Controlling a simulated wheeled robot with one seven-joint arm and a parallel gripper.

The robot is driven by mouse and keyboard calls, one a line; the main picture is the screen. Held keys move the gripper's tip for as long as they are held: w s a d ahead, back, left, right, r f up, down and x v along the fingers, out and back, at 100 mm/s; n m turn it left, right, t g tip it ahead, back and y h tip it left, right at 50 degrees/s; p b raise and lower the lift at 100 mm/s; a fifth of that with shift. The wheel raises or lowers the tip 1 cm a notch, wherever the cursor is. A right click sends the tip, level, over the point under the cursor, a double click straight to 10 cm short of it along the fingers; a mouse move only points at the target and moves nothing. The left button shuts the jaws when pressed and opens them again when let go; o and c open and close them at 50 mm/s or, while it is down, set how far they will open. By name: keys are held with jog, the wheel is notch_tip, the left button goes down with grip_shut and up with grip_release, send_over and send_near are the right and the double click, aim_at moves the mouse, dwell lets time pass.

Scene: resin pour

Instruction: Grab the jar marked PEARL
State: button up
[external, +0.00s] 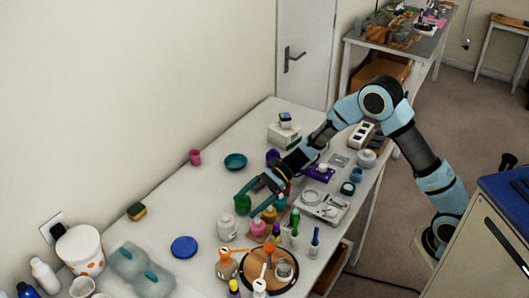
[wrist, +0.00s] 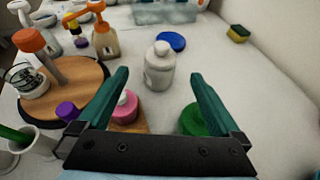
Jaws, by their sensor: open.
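No PEARL label is readable in either view. A white jar with a pale cap (wrist: 160,66) stands upright on the table, ahead of and between my fingertips in the wrist view; it also shows in the external view (external: 226,229). My gripper (wrist: 160,76) is open and empty, with its two teal fingers apart; in the external view (external: 246,204) it hangs over the jars. A pink jar (wrist: 125,108) is beside the left finger, and a green jar (wrist: 192,121) is partly hidden behind the right finger.
A round wooden board (wrist: 88,78) with an orange-topped item and a glass stands at left. Pump bottles (wrist: 104,42) are behind it. A blue lid (wrist: 172,41) lies beyond the white jar, and a sponge (wrist: 238,34) farther right. The table right of the white jar is clear.

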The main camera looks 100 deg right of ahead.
aim_at(226, 221)
jog(key=p+x, duration=0.4)
jog(key=x, duration=0.5)
jog(key=shift+w+f, duration=0.25)
jog(key=shift+w, duration=0.05)
jog(key=shift+c, duration=0.2)
grip_shut()
